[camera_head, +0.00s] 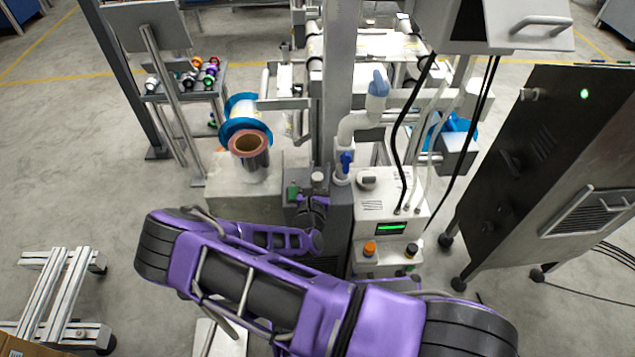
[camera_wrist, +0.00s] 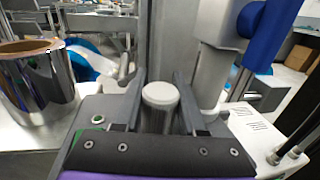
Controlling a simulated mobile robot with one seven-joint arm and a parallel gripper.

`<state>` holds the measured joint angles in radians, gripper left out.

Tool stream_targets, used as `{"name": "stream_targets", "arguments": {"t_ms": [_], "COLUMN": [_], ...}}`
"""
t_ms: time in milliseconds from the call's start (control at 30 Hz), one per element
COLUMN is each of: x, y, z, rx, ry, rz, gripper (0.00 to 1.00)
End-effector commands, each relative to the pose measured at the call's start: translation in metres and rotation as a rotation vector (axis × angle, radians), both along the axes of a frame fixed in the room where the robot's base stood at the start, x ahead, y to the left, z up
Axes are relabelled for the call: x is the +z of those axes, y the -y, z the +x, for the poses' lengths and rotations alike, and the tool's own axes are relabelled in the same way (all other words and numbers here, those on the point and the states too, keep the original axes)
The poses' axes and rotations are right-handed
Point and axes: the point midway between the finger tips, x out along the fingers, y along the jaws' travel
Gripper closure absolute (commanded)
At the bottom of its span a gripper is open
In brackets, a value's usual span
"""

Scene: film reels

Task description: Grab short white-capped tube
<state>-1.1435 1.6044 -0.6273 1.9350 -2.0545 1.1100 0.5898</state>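The short white-capped tube (camera_wrist: 160,97) stands upright between the two fingers of my gripper (camera_wrist: 160,85) in the wrist view. The fingers are open, one on each side, with a narrow gap seeming to show beside the tube. The tube's lower part is hidden behind the dark gripper body. In the head view its pale cap (camera_head: 317,177) shows just beyond my gripper (camera_head: 313,195), beside the grey post.
A shiny film reel (camera_head: 248,150) with a copper-coloured core stands left. White pipe with a blue valve (camera_head: 346,160) rises close on the right, above a white control box (camera_head: 392,205). A green button (camera_head: 293,190) is just left of the tube.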

Motion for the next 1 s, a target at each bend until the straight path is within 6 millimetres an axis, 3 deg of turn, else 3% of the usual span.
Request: {"name": "stream_targets", "arguments": {"t_ms": [33, 200, 667, 867, 1000], "x": [0.0, 0.0, 0.008, 0.035, 0.064], "y": [0.0, 0.0, 0.0, 0.0, 0.0], "z": [0.0, 0.0, 0.0, 0.0, 0.0], "rx": [0.0, 0.0, 0.0, -0.001, -0.002], "ry": [0.0, 0.0, 0.001, 0.002, 0.003], "rz": [0.0, 0.0, 0.001, 0.003, 0.003], "gripper": [0.73, 1.0, 1.0, 1.0, 1.0]}}
